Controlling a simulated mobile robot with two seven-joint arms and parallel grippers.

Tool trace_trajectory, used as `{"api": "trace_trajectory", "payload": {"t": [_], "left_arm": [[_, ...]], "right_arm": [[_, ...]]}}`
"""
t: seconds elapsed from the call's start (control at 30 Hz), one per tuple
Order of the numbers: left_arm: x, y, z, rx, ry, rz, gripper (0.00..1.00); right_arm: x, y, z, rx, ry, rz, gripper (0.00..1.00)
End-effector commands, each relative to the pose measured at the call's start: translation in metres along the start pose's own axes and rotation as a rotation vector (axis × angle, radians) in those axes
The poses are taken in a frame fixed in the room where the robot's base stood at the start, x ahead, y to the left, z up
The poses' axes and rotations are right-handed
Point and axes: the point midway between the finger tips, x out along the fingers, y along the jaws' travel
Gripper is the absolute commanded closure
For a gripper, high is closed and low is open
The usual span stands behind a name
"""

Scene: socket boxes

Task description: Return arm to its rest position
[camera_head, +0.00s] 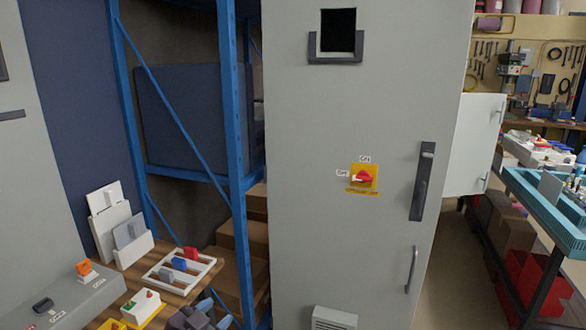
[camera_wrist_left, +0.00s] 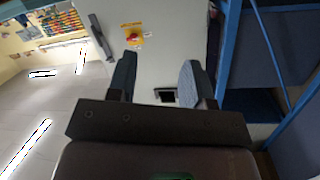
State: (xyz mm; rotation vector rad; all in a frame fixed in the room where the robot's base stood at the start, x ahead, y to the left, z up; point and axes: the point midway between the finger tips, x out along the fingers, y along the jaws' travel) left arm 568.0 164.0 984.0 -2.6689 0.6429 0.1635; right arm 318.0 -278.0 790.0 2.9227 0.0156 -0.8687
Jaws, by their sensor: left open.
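My left gripper (camera_head: 213,313) shows at the bottom edge of the head view, in front of the wooden table's right end. Its two fingers stand apart with nothing between them in the left wrist view (camera_wrist_left: 157,80). The tall grey cabinet (camera_head: 310,220) stands ahead, with a red rotary switch (camera_head: 364,177) on a yellow plate. The switch also shows in the left wrist view (camera_wrist_left: 133,36), beyond the fingers and apart from them. My right gripper is in neither view.
A wooden table (camera_head: 178,293) at lower left holds a white frame (camera_head: 152,279) with coloured switches. A grey box (camera_head: 72,300) lies left of it. A blue rack (camera_head: 233,110) stands beside the cabinet. A teal tray (camera_head: 545,215) is at right. Floor shows right of the cabinet.

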Motion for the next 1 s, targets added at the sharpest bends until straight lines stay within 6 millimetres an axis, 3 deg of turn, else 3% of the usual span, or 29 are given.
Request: {"api": "trace_trajectory", "payload": {"t": [0.37, 0.6, 0.83, 0.93, 1.0], "left_arm": [[-0.094, 0.016, 0.108, -0.207, -0.135, -0.222, 0.53], [-0.171, 0.047, 0.183, -0.347, -0.316, -0.316, 0.53], [-0.218, 0.081, 0.218, -0.417, -0.426, -0.335, 0.53], [-0.226, 0.085, 0.223, -0.421, -0.443, -0.334, 0.53], [-0.227, 0.086, 0.224, -0.422, -0.447, -0.333, 0.53]], "right_arm": [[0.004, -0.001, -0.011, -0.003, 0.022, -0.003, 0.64], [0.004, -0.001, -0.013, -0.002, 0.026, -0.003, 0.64], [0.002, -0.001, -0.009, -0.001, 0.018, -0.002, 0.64], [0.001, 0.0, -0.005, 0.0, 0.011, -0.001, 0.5], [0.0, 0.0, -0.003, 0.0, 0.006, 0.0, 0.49]]}}
